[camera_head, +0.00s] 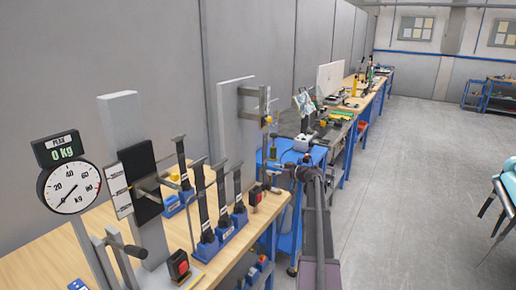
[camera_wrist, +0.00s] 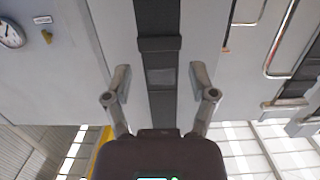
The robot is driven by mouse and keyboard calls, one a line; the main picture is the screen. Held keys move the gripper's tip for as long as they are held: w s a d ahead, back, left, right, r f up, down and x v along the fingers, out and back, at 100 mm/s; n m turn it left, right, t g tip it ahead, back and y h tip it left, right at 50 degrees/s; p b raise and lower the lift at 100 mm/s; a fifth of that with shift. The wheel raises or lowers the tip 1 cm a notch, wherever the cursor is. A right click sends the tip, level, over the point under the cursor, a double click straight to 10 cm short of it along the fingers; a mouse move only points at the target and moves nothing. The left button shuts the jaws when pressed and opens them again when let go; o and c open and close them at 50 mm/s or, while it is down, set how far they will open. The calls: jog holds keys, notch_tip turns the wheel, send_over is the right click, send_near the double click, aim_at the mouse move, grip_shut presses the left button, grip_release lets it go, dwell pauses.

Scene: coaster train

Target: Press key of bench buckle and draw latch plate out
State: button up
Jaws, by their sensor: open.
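My gripper (camera_wrist: 160,82) is open in the wrist view, one finger on each side of a dark strap (camera_wrist: 155,15). A dark crosspiece (camera_wrist: 160,44) sits on the strap, with a paler patch below it. I cannot tell whether the fingers touch the strap. In the head view, my arm reaches over the bench's right side, and the fingertips are too small to make out. Two dark blocks with red faces, possibly buckles with keys, are on the bench: one near the front (camera_head: 179,265), one farther back (camera_head: 255,195). I cannot make out a latch plate.
A dial gauge (camera_head: 72,188) and a readout of 0 kg (camera_head: 59,149) stand at the left. Several dark uprights rise from blue bases (camera_head: 208,250) on the wooden bench (camera_head: 45,255). Grey posts (camera_head: 120,125) stand behind. The floor (camera_head: 415,180) at the right is mostly clear.

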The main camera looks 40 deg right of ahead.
jog(key=shift+r+p, duration=0.7)
jog(key=shift+r, duration=0.25)
jog(key=s+a, duration=0.3)
jog(key=a, duration=0.4)
jog(key=shift+s+a+f+b, duration=0.2)
jog(key=shift+a+f+b, duration=0.1)
jog(key=shift+a+b, duration=0.1)
dwell(0.5)
